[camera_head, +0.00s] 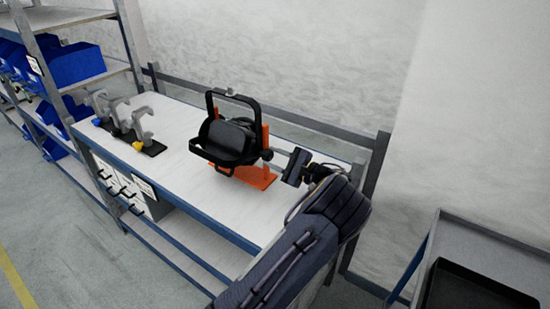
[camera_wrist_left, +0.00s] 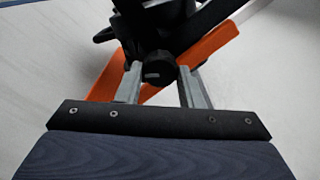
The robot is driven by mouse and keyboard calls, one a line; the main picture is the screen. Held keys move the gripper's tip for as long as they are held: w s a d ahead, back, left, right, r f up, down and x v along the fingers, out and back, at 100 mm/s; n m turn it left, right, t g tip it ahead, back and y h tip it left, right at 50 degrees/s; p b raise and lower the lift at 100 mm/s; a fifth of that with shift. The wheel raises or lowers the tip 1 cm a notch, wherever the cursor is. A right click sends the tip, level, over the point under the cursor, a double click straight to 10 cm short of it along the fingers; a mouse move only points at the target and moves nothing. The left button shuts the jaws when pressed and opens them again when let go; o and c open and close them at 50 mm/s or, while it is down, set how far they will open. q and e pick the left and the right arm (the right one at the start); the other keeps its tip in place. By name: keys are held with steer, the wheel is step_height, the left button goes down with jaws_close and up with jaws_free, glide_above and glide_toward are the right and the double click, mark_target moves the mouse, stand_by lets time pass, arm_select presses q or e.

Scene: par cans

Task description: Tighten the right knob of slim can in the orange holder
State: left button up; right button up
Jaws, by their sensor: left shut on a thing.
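The black slim can (camera_head: 231,137) sits in the orange holder (camera_head: 243,175) on the workbench, with its black yoke standing up around it. My left gripper (camera_head: 283,156) reaches in from the right side of the can. In the left wrist view my left gripper (camera_wrist_left: 160,80) is shut on the round black right knob (camera_wrist_left: 158,69), one finger on each side of it. The orange holder (camera_wrist_left: 218,42) lies behind the knob there, and the can's dark body (camera_wrist_left: 163,16) is partly cut off at the top. My right gripper is not in view.
Grey clamps (camera_head: 143,125) stand on a black base at the left of the workbench (camera_head: 185,155). A shelf with blue bins (camera_head: 77,64) is at the far left. A rail runs along the bench's back, and a cart with a black tray (camera_head: 475,288) stands at lower right.

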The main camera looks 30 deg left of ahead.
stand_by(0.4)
arm_select(q)
steer(key=o, duration=1)
steer(key=d+b, duration=0.2)
steer(key=d, duration=0.5)
steer(key=shift+s+d, duration=0.3)
steer(key=shift+d, duration=0.1)
steer(key=shift+d, duration=0.1)
